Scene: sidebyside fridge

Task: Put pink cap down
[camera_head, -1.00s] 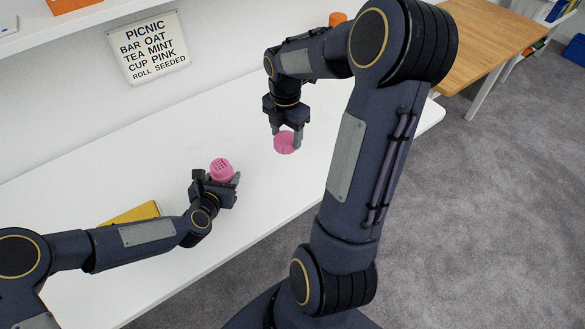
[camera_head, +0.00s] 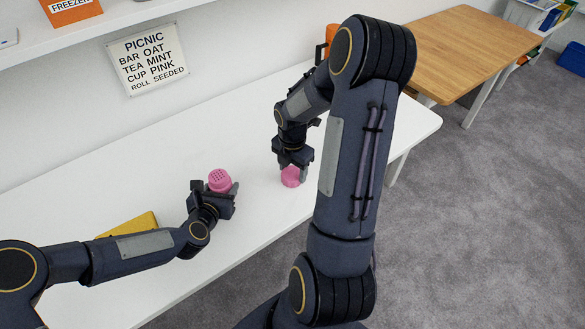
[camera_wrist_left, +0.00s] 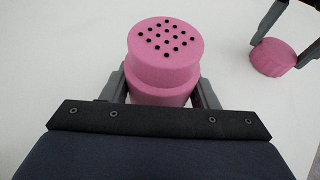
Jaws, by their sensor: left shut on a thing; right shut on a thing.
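The pink cap (camera_head: 291,177) is between the fingers of my right gripper (camera_head: 292,170), which is shut on it, low over the white table (camera_head: 130,180). It also shows at the right of the left wrist view (camera_wrist_left: 276,58), with a ridged edge. Whether it touches the table I cannot tell. My left gripper (camera_head: 222,190) is shut on a pink shaker (camera_head: 219,180) with several black holes in its top. The shaker fills the middle of the left wrist view (camera_wrist_left: 163,60), its holed top towards the camera. Its base is hidden behind my gripper.
A yellow object (camera_head: 140,222) lies on the table behind my left forearm. A sign (camera_head: 148,60) with a word list is on the wall. An orange thing (camera_head: 331,38) is partly hidden behind my right arm. The table's middle is clear.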

